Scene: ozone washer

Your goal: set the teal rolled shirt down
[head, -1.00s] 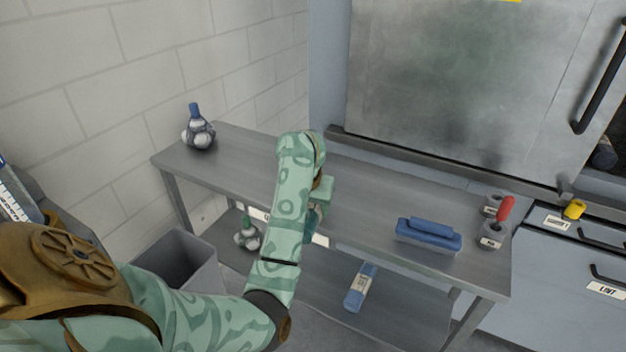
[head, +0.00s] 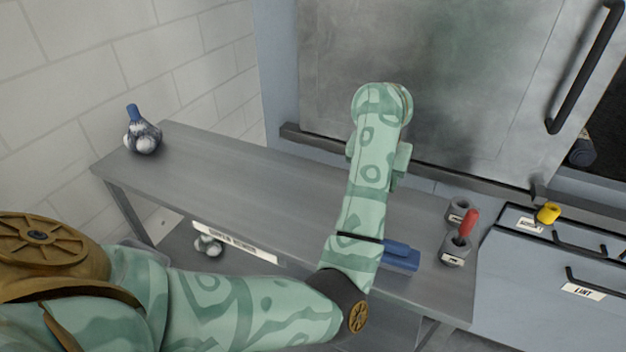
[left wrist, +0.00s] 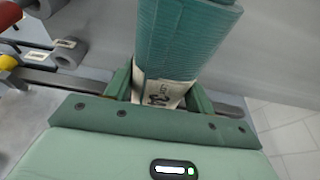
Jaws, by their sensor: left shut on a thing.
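The teal rolled shirt (left wrist: 185,40) fills the top middle of the left wrist view, with a pale printed band near its lower end. My left gripper (left wrist: 162,92) is shut around that banded end and holds the roll. In the head view my left arm (head: 372,190) reaches over the right half of the grey bench (head: 240,180). Its wrist hides the shirt and the fingers there, so I cannot tell the gap between shirt and bench. My right gripper is not in view.
A blue folded bundle (head: 402,254) lies on the bench, partly behind my forearm. Grey ring-like holders (head: 453,250), one with a red handle (head: 468,222), stand at the right end. A white bag with a blue neck (head: 142,136) stands far left. The bench between is clear.

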